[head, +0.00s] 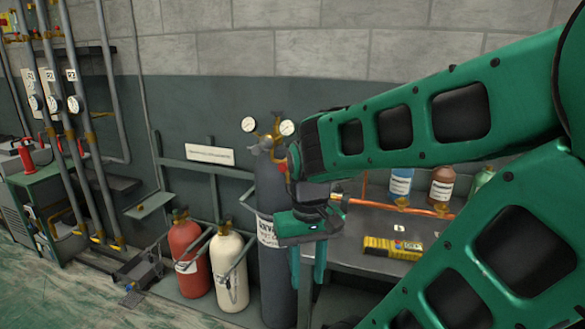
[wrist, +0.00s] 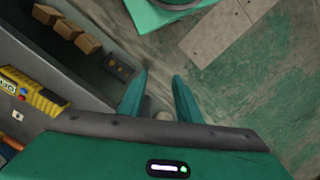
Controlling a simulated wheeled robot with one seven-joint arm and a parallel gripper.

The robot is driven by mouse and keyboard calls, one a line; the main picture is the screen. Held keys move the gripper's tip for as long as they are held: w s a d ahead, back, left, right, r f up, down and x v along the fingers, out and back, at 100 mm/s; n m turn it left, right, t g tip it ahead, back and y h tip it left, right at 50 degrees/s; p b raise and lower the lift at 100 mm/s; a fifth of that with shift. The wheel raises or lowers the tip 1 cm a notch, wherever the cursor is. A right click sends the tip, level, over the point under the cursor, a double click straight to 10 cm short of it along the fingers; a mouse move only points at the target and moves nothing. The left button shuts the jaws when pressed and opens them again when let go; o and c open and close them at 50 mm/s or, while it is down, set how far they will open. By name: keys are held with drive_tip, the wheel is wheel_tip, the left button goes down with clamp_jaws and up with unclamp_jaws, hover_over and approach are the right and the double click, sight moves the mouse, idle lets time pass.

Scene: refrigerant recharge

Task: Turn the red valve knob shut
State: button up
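A tall grey gas cylinder (head: 274,275) stands at the middle of the head view. It carries a brass regulator (head: 275,132) with two round gauges on top. My arm hides part of its right side, where a small orange-red patch shows beside the arm. My gripper (head: 308,280) points down in front of the cylinder's right edge, well below the regulator. In the wrist view its two fingers (wrist: 160,82) are apart with nothing between them.
A red cylinder (head: 189,262) and a cream cylinder (head: 230,272) stand left of the grey one. A grey bench (head: 360,257) on the right holds a yellow device (head: 392,247) and several bottles. Pipes with gauges and a green cabinet are at far left.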

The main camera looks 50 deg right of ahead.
drive_tip(key=shift+w+a, duration=0.15)
drive_tip(key=shift+a, duration=0.2)
drive_tip(key=o, duration=0.4)
drive_tip(key=shift+s+r, duration=0.1)
drive_tip(key=shift+s, duration=0.15)
drive_tip(key=n+t+h, duration=0.7)
drive_tip(key=n+h, duration=1)
drive_tip(key=n, duration=0.8)
approach(282, 169)
drive_tip(key=x, duration=1)
drive_tip(key=shift+d, duration=0.15)
